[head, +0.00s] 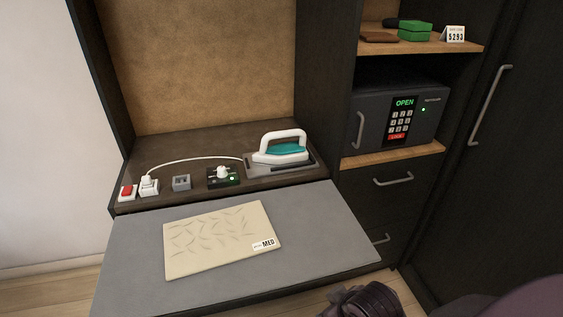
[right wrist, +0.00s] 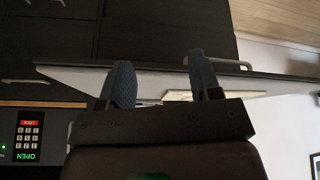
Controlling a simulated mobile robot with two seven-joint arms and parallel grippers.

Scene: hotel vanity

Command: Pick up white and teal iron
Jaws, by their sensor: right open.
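The white and teal iron (head: 281,148) rests on a dark grey stand at the right end of the shelf in the vanity recess. Its white handle arches over the teal body, and a white cord runs left from it. My right gripper (right wrist: 162,75) shows in the right wrist view with two blue fingers spread apart and nothing between them. A dark part of my right arm (head: 365,300) shows at the bottom of the head view, apart from the iron. The iron cannot be made out in the right wrist view. My left gripper is out of view.
A grey pull-out board (head: 310,225) in front of the shelf holds a beige folded cloth (head: 215,240) with a "MED" label. A dial box (head: 225,177), grey block (head: 181,183), white plug (head: 149,185) and red switch (head: 128,192) stand left of the iron. A safe (head: 400,115) stands right.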

